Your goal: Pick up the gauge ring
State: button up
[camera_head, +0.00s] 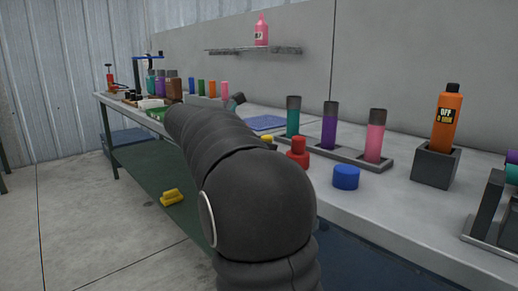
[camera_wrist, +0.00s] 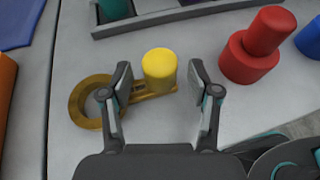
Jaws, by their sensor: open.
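The gauge ring (camera_wrist: 76,108) shows in the wrist view as a flat brass-coloured ring lying on the grey bench. Its bar runs right, to the base of a short yellow cylinder (camera_wrist: 159,68); I cannot tell whether they are one piece. My gripper (camera_wrist: 160,80) is open, with one finger on each side of the yellow cylinder and a gap visible on both sides. The left finger crosses over the ring's right side and hides part of it. In the head view my arm hides the ring, and only a bit of yellow (camera_head: 267,139) shows past it.
A red stepped piece (camera_wrist: 248,66) stands close right of my right finger, with a blue cylinder (camera_head: 346,177) beyond it. A grey rack (camera_head: 345,155) with teal, purple and pink cylinders stands behind. An orange bottle (camera_head: 447,118) sits in a dark block at right.

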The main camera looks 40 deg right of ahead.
jog(key=shift+s+d+f, duration=0.15)
jog(key=shift+d, duration=0.4)
grip_shut()
